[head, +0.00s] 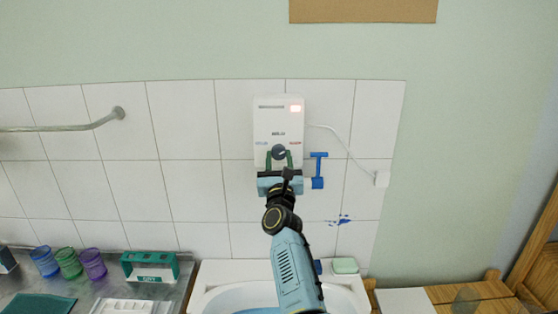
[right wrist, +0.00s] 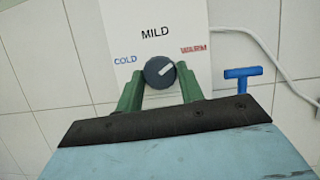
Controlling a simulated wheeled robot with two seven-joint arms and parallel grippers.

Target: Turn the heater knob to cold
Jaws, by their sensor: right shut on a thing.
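The white heater (head: 278,125) is mounted on the tiled wall, with a small red light lit at its upper right. Its dark round knob (right wrist: 159,72) sits below the labels COLD on the left, MILD at the top and WARM on the right. The knob's white line slants toward the upper right, on the WARM side. My right gripper (head: 285,157) reaches up from below, and its green fingers in the right wrist view (right wrist: 160,80) are shut on the knob, one on each side. My left gripper is out of view.
A blue T-shaped handle (head: 318,168) is close to the right of my gripper. A white cable (head: 345,145) runs to a wall box. Below are a white basin (head: 215,275), a soap dish (head: 345,265), coloured cups (head: 68,263) and a green holder (head: 150,257).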

